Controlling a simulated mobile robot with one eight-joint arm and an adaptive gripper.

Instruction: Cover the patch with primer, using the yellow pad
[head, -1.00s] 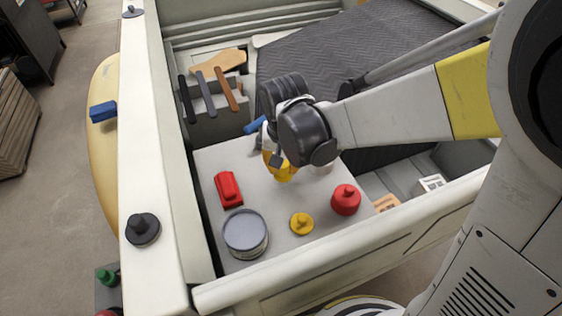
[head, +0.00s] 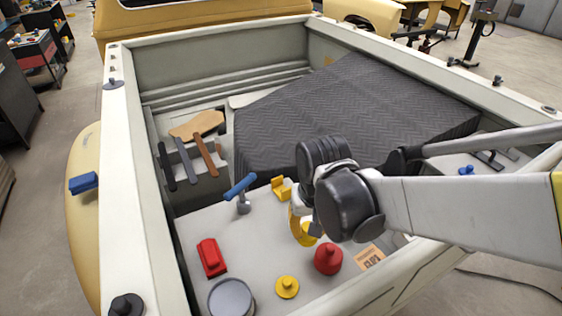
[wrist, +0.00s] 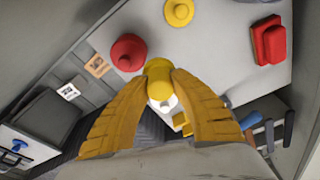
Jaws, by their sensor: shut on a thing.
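My gripper (head: 301,225) is shut on a yellow pad (wrist: 158,72); its fingers show in the wrist view (wrist: 160,85) on either side of the pad. The pad (head: 309,238) is over the grey board, beside a red round knobbed pad (head: 328,259). I cannot tell how high it is held. Another yellow round knobbed pad (head: 287,287) lies near the board's front. A round tin (head: 231,299) with a grey top stands left of it, cut by the picture's edge. A white round thing (wrist: 168,104) shows partly below the held pad. I cannot make out the patch.
The grey board (head: 250,245) also bears a red block (head: 211,257), a blue-handled tool (head: 240,188) and a yellow bracket (head: 281,188). Bed walls (head: 150,230) rise around it. A quilted dark blanket (head: 350,110) lies behind. Several handles stand in a grey holder (head: 200,185).

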